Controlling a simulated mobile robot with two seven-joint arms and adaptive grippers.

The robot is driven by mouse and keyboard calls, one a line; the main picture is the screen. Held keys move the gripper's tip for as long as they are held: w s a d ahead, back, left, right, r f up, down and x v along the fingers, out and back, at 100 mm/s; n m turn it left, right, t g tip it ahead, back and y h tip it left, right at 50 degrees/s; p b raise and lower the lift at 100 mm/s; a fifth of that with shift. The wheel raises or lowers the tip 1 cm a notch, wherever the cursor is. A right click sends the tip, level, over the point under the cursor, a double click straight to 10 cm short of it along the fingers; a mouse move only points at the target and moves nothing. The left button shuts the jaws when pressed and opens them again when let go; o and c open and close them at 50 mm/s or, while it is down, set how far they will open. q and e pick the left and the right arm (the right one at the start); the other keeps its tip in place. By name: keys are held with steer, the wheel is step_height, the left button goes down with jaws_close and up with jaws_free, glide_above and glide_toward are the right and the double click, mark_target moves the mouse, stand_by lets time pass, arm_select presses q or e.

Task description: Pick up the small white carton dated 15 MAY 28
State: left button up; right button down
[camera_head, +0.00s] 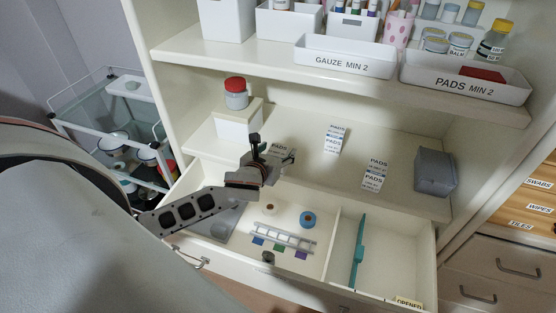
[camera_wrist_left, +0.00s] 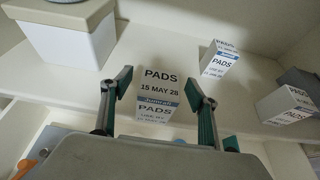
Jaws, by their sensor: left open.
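The small white carton (camera_head: 280,149) stands on the middle shelf, labelled PADS and partly hidden by my gripper in the head view. In the left wrist view the carton (camera_wrist_left: 158,98) reads PADS, 15 MAY 28, with a blue band on it. My left gripper (camera_head: 272,148) is open in front of the carton. In the left wrist view its two fingers appear to either side of the carton, with gaps showing; I cannot tell how far they reach along it. My right gripper is not in view.
Similar PADS cartons (camera_head: 334,138) (camera_head: 374,174) stand to the right, beside a grey box (camera_head: 435,172). A cream box (camera_head: 236,122) with a red-lidded jar (camera_head: 236,93) stands left. An open drawer (camera_head: 340,240) lies below; a shelf with labelled trays (camera_head: 345,56) is above.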

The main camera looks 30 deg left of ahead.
arm_select(q)
steer(key=shift+w+a+f, duration=0.1)
steer(key=shift+w+f, duration=0.05)
steer(key=shift+w, duration=0.25)
steer(key=c, duration=1.2)
